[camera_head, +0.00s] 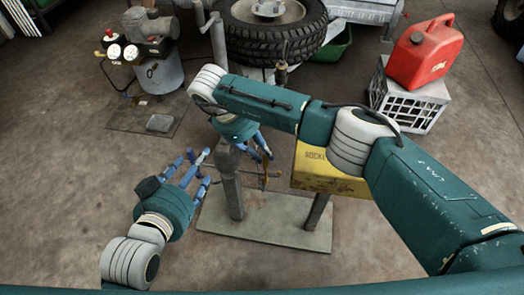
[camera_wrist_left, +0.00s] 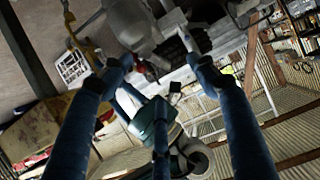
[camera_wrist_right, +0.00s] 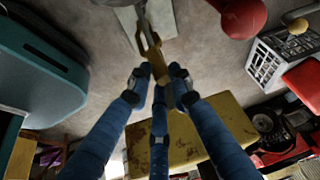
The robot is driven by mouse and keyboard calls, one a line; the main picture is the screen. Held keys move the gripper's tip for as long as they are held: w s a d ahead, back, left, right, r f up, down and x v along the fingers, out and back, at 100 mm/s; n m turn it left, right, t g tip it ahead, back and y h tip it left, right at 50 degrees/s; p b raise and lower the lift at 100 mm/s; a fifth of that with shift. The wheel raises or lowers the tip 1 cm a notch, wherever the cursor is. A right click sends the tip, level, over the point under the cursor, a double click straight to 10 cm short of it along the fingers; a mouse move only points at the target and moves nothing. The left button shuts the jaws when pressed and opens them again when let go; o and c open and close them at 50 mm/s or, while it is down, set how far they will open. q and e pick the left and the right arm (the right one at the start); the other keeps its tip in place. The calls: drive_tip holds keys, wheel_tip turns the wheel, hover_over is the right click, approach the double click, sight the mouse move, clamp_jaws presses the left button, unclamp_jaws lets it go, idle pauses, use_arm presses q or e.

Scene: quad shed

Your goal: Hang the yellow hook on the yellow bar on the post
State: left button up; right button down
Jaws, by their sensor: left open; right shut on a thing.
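My right gripper (camera_head: 262,152) is shut on the yellow hook (camera_wrist_right: 154,52), which shows as a worn brownish-yellow piece between its fingertips in the right wrist view. In the head view the hook is a small thin shape just below the fingers, over the grey stand, and its tip is hard to make out. My right arm covers much of the area above it. A grey post (camera_head: 229,185) rises from a flat base plate (camera_head: 268,236). I cannot clearly tell the yellow bar from the hook. My left gripper (camera_head: 192,168) is open and empty, left of the post.
A yellow socket box (camera_head: 325,172) stands on the right of the stand. A red fuel can (camera_head: 425,52) sits on a white crate (camera_head: 408,100) at the right. A tyre (camera_head: 272,35) lies at the back. A compressor (camera_head: 150,45) stands back left.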

use_arm(q)
drive_tip(key=shift+r, duration=0.1)
drive_tip(key=shift+w+d+r+t, duration=0.15)
drive_tip(key=shift+w+r+t, duration=0.15)
drive_tip(key=shift+r, duration=0.3)
drive_tip(key=shift+w+d+r+t, duration=0.2)
drive_tip(key=shift+w+r, duration=0.1)
drive_tip(key=shift+r, duration=0.25)
use_arm(e)
drive_tip(key=shift+w, duration=0.1)
idle(0.3)
use_arm(q)
drive_tip(key=shift+w+d+r+t+h+b, duration=0.1)
drive_tip(key=shift+w+r+t+h+b, duration=0.05)
drive_tip(key=shift+r+t+h+b, duration=0.3)
drive_tip(key=shift+r, duration=0.15)
use_arm(e)
drive_tip(key=shift+w, duration=0.1)
idle(0.3)
use_arm(q)
drive_tip(key=shift+w+d+r, duration=0.1)
drive_tip(key=shift+w+r, duration=0.1)
drive_tip(key=shift+r, duration=0.25)
drive_tip(key=shift+r+t, duration=0.1)
drive_tip(key=shift+t, duration=0.15)
use_arm(e)
drive_tip(key=shift+f, duration=0.1)
